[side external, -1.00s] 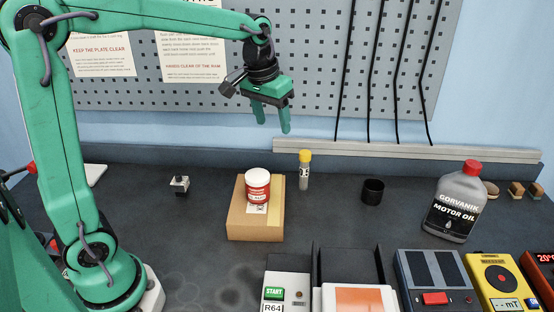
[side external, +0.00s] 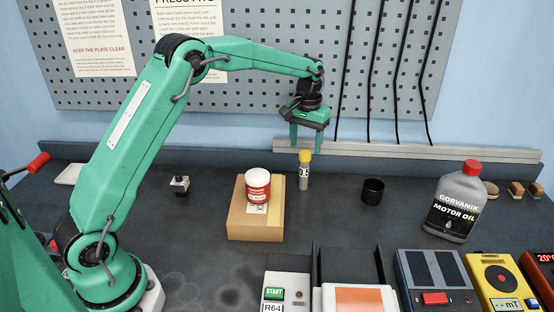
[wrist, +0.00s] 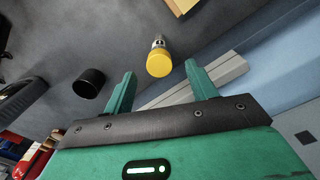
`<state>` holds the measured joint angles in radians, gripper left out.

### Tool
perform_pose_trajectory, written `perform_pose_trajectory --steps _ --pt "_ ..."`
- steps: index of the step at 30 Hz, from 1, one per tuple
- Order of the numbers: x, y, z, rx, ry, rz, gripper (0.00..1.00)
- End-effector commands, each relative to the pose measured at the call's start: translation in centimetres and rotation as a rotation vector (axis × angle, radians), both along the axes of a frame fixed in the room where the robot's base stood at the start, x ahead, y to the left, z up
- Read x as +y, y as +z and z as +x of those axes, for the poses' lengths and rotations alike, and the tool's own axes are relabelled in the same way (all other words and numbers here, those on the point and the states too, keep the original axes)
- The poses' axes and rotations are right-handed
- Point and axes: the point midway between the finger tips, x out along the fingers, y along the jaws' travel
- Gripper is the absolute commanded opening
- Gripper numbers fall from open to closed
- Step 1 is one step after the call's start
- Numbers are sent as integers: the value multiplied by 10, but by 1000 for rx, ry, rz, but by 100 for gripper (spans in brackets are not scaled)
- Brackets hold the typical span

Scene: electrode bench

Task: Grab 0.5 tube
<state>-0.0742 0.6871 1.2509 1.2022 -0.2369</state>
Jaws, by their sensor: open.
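The tube (side external: 304,171) is small and clear with a yellow cap and a dark-marked label. It stands upright on the dark bench, right of the cardboard box. In the wrist view its yellow cap (wrist: 159,64) shows beyond and between my fingertips, with the body partly hidden behind the cap. My gripper (side external: 309,146) is open and empty, pointing down, with its fingers above and around the level of the cap in the side view. In the wrist view both green fingers (wrist: 160,70) are spread wide. I cannot tell whether the "0.5" mark is on the label.
A cardboard box (side external: 254,222) bearing a red and white jar (side external: 257,184) stands left of the tube. A black cup (side external: 372,191) stands to its right, and a motor oil bottle (side external: 456,203) further right. A pale rail (side external: 400,150) runs behind.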

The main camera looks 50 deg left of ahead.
Motion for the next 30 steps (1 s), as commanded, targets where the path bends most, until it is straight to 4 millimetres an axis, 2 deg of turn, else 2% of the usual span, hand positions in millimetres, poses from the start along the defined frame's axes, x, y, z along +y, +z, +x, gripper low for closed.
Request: perform_pose_trajectory --steps 8,16,25,30 --pt "0 -6 1 3 2 0 57" --pt "0 -26 1 3 1 0 57" --pt "0 -31 1 3 1 0 57" --pt "-1 -45 0 4 1 0 57"
